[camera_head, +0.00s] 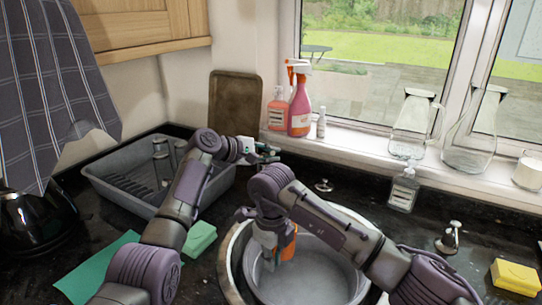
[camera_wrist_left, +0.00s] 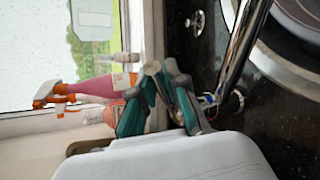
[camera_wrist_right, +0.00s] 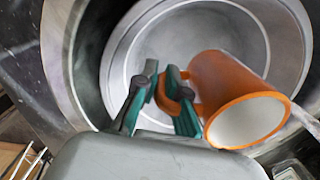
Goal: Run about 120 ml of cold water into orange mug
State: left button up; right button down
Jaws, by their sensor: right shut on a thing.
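The orange mug (camera_head: 289,246) is over the round steel sink bowl (camera_head: 345,283). In the right wrist view the mug (camera_wrist_right: 226,78) is tilted, with its white inside showing; I see no water in it. My right gripper (camera_wrist_right: 162,78) is shut on the mug's handle. In the head view my right gripper (camera_head: 262,238) partly covers the mug. My left gripper (camera_head: 268,152) is at the back of the counter. Its fingertips (camera_wrist_left: 161,68) look together and empty, beside the chrome tap (camera_wrist_left: 245,45) with its red and blue mark. The tap is mostly hidden in the head view.
Spray and soap bottles (camera_head: 300,108) and glass carafes (camera_head: 410,125) stand on the sill. A grey dish rack (camera_head: 110,188) is left, a soap dispenser (camera_head: 403,190) behind the sink, and a yellow sponge (camera_head: 515,276) at right. A green cloth (camera_head: 95,270) lies front left.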

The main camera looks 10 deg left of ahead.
pick_arm(q)
jog(key=o, duration=0.5)
jog(key=shift+c, duration=0.2)
jog(key=shift+a, duration=0.1)
jog(key=v, duration=1.1)
jog(key=shift+s+a, duration=0.3)
jog(key=shift+r, duration=0.1)
